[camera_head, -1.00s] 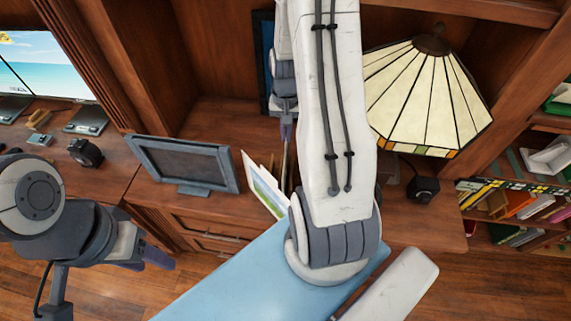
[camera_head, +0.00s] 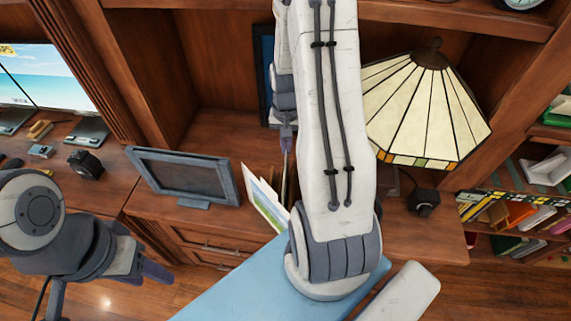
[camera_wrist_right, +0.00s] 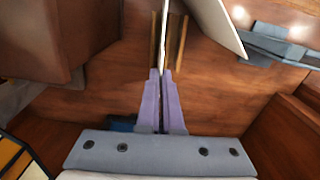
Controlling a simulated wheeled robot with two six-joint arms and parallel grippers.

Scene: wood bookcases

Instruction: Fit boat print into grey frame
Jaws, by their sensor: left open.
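The grey frame (camera_head: 183,176) stands upright on its foot on the wooden desk, left of centre; part of it also shows in the right wrist view (camera_wrist_right: 290,46). Several prints (camera_head: 264,198) stand close together to its right, one showing a green landscape. I cannot tell which is the boat print. My right gripper (camera_head: 287,140) points down at them, and its fingers (camera_wrist_right: 161,74) are nearly together on a thin white print edge (camera_wrist_right: 163,42), seen edge-on. My left gripper (camera_head: 155,270) is open and empty, low at the left, below the frame.
A stained-glass lamp (camera_head: 427,105) stands right of my right arm. A small black box (camera_head: 424,203) lies on the desk below it. Wooden slats (camera_wrist_right: 175,38) flank the print edge. A monitor (camera_head: 42,75) is at the far left. Bare desk lies behind the frame.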

